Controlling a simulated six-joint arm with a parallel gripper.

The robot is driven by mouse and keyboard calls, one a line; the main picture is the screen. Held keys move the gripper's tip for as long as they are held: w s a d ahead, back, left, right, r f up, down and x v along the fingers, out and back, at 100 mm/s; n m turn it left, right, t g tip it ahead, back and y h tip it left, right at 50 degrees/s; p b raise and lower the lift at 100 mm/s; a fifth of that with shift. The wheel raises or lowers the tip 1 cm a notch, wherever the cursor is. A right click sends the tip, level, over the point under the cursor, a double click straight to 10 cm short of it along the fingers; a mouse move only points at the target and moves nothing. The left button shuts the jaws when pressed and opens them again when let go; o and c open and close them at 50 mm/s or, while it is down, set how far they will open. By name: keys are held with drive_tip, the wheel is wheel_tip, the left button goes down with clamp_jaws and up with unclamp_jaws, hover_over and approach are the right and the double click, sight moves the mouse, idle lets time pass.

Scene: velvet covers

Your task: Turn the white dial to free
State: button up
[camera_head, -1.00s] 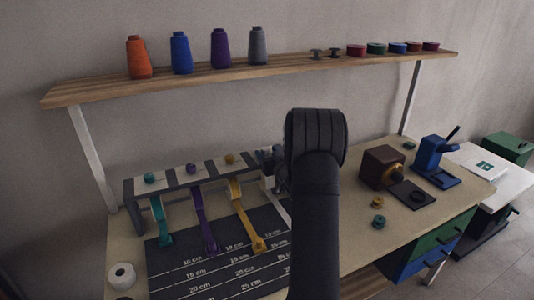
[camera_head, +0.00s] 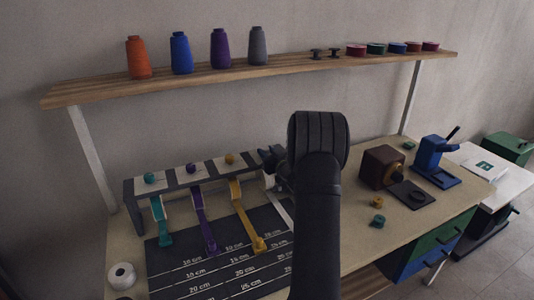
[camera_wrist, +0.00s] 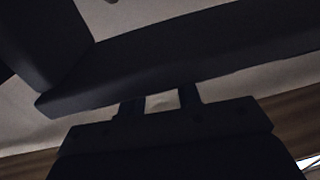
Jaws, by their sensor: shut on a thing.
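The dark rack (camera_head: 130,193) on the table has teal (camera_head: 149,178), purple (camera_head: 191,168) and yellow (camera_head: 230,158) dials, each above a strap of its own colour. At its right end a white strap (camera_head: 281,208) comes down, partly behind my arm. My gripper (camera_head: 272,162) is at this end of the rack, largely covered by my own arm. In the wrist view my gripper (camera_wrist: 160,102) is shut with a small pale piece, seemingly the white dial (camera_wrist: 162,101), between its fingers. The dial's pointer and any free mark cannot be made out.
A dark mat (camera_head: 190,275) with length lines lies before the rack. A white roll (camera_head: 122,275) is at the left. A brown box device (camera_head: 382,165) and a blue press (camera_head: 436,160) stand right. A shelf (camera_head: 250,72) with thread cones is above.

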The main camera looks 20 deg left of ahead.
drive_tip(key=shift+n+g+y, duration=0.3)
drive_tip(key=shift+g, duration=0.1)
drive_tip(key=o, duration=1)
drive_tip(key=shift+d, duration=0.1)
drive_tip(key=v, duration=1.7)
drive_tip(key=shift+d, duration=0.1)
drive_tip(key=x, duration=1.7)
drive_tip(key=shift+a, duration=0.2)
